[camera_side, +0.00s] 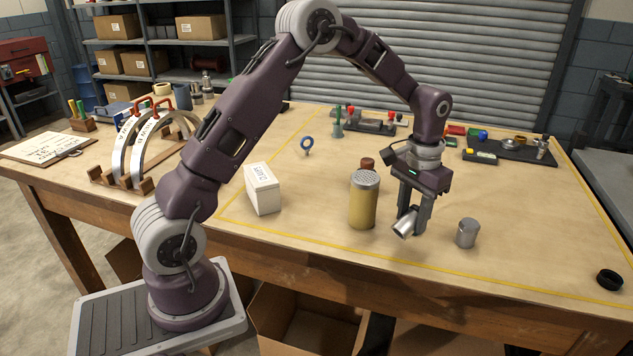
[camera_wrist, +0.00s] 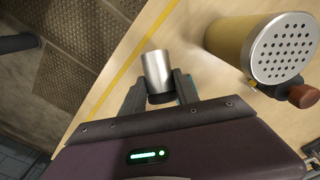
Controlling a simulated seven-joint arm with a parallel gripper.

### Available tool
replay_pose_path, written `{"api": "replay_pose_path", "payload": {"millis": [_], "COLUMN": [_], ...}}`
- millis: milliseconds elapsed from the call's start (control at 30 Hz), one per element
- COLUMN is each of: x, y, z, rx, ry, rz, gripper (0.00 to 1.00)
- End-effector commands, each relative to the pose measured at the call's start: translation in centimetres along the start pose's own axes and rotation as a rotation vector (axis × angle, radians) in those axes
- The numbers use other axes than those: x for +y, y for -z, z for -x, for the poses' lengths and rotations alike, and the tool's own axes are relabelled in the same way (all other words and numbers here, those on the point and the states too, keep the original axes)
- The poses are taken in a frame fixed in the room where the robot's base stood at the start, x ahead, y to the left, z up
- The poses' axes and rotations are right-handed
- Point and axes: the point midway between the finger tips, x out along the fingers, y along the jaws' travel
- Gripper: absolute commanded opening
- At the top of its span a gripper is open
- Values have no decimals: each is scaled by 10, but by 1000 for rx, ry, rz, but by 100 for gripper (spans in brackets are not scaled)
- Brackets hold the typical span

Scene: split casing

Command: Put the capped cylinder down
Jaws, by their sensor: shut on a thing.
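My gripper (camera_side: 412,218) is shut on a small silver cylinder (camera_side: 403,226), low over the front of the bench in the side view. The cylinder is tilted there, with its pale end toward the lower left. In the wrist view the silver cylinder (camera_wrist: 157,70) sits between my two fingers (camera_wrist: 158,91), with a dark band or cap at its near end. I cannot tell whether it touches the bench.
A yellow canister with a perforated lid (camera_side: 362,207) stands close left of my gripper. A grey lidded cylinder (camera_side: 467,234) stands close right. A white box (camera_side: 262,190) is further left, and a black ring (camera_side: 609,280) lies front right. Bare bench separates them.

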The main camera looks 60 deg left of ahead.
Motion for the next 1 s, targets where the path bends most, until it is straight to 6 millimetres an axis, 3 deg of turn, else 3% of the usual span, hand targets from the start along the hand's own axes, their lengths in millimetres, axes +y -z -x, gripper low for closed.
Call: {"api": "replay_pose_path", "payload": {"millis": [200,500,767,1000], "x": [-35,-120,-189,-275], "y": [48,76,66,19], "z": [29,62,70,63], "rx": [269,616,799,976], "ry": [16,86,178,337], "rz": [92,262,400,588], "gripper": [0,0,0,0]}}
